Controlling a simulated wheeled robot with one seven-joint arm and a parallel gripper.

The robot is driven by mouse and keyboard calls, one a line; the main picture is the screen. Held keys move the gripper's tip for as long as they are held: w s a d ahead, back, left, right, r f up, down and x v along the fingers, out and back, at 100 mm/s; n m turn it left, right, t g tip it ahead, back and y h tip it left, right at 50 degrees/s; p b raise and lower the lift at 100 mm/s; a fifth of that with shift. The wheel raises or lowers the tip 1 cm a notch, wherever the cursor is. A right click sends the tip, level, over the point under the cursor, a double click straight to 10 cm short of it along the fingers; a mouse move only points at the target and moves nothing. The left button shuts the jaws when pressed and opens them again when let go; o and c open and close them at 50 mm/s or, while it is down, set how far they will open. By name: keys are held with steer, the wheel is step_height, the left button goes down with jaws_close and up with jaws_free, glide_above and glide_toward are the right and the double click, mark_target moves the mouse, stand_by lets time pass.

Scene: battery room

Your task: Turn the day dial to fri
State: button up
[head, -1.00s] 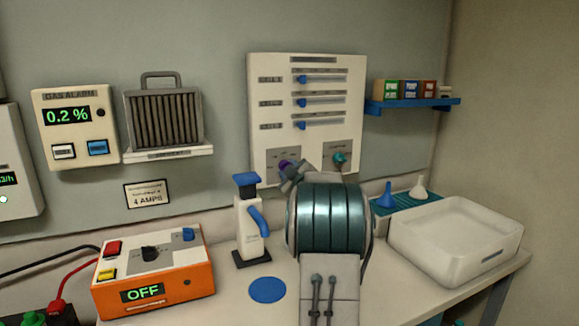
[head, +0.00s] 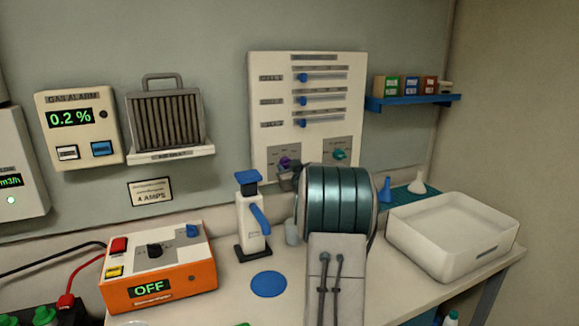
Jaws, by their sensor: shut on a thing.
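The white wall panel (head: 258,120) carries two dials on grey plates at its bottom. A purple dial (head: 284,162) is at the lower left and a teal dial (head: 339,155) at the lower right. The lettering around both is too small to read, so I cannot tell which day either points at. My gripper (head: 287,172) is at the purple dial, shut on it, and covers its lower part. My teal-banded arm hides part of the gripper and the panel's bottom edge.
Three blue sliders (head: 302,101) sit above the dials. Below are a white and blue pump bottle (head: 249,222), an orange box reading OFF (head: 165,280) and a white tray (head: 440,240). Blue and white funnels (head: 416,184) stand behind the tray. A blue shelf (head: 415,102) holds small boxes.

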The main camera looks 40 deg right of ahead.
steer(key=shift+f, duration=0.3)
steer(key=o, duration=1)
steer(key=shift+a, duration=0.1)
steer(key=shift+c, duration=0.2)
steer(key=shift+r, duration=0.15)
steer(key=shift+s, duration=0.1)
steer(key=b+v, duration=0.2)
steer(key=v, duration=1.1)
steer(key=shift+s+a, duration=0.15)
steer(key=shift+s, duration=0.15)
